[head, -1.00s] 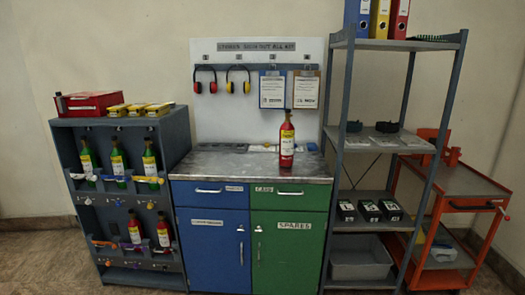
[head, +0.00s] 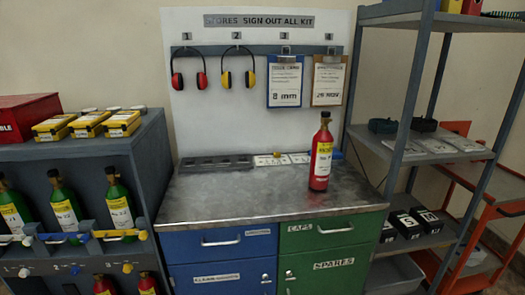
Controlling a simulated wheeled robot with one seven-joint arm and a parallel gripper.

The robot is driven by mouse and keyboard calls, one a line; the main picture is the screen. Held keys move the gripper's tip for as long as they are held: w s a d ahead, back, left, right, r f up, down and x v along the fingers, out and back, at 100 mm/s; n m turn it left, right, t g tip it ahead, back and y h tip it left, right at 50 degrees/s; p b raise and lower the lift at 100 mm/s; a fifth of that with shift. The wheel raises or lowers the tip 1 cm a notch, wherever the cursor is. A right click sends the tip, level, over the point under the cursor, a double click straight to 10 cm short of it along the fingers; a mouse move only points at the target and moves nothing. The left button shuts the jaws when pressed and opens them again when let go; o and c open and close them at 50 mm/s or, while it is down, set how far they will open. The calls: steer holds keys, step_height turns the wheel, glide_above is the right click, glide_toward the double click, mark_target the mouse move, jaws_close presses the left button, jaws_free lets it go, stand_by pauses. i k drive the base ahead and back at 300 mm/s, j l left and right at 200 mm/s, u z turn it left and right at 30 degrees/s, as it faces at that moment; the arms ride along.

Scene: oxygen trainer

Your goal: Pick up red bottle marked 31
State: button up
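A red bottle (head: 321,160) with a dark neck and a yellow and white label stands upright on the metal worktop, right of its middle. Its label is too small to read, so I cannot tell whether it is marked 31. Two more red bottles show at the bottom left in the rack, one (head: 104,284) beside the other (head: 147,283), both cut off by the picture's edge. My gripper is not in view.
The worktop (head: 230,205) is clear around the bottle; a dark tray (head: 216,163) and white cards (head: 271,160) lie behind it. A grey rack (head: 150,150) with green bottles (head: 65,205) stands left. Open shelving (head: 405,125) stands close on the right. Ear defenders and clipboards hang on the back panel.

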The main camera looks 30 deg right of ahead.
mark_target(323, 141)
steer(key=i+j+z, duration=0.2)
steer(key=i+j, duration=0.4)
steer(key=i+j+z, duration=0.15)
steer(key=i+j, duration=0.35)
steer(key=j, duration=0.2)
